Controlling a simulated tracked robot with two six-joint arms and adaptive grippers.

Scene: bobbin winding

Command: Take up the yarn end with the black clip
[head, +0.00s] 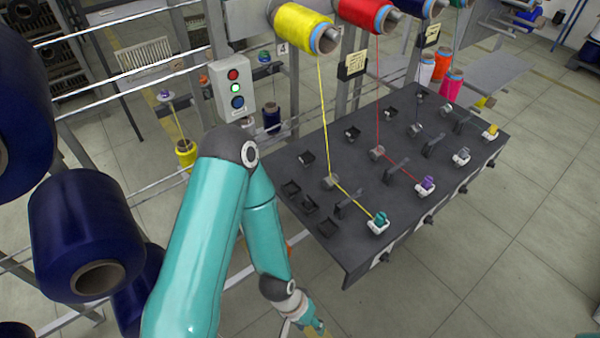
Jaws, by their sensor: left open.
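The yellow yarn (323,110) runs from the yellow bobbin (303,29) down to a guide (331,181) on the dark bench (300,222), then to a white holder with a teal piece (378,222). The red yarn (378,90) runs likewise to a holder with a purple piece (425,187). Several small black parts lie on the bench, one of them here (307,158); I cannot tell which is the black clip on a yarn end. My left gripper (314,329) is open, low at the bottom edge in front of the bench, partly cut off. My right gripper is out of view.
A button box (232,89) with red, green and blue buttons stands behind my left arm. Large dark blue bobbins (85,235) fill the left side. Black upright levers (348,204) stand on the bench. The floor (480,270) right of the bench is clear.

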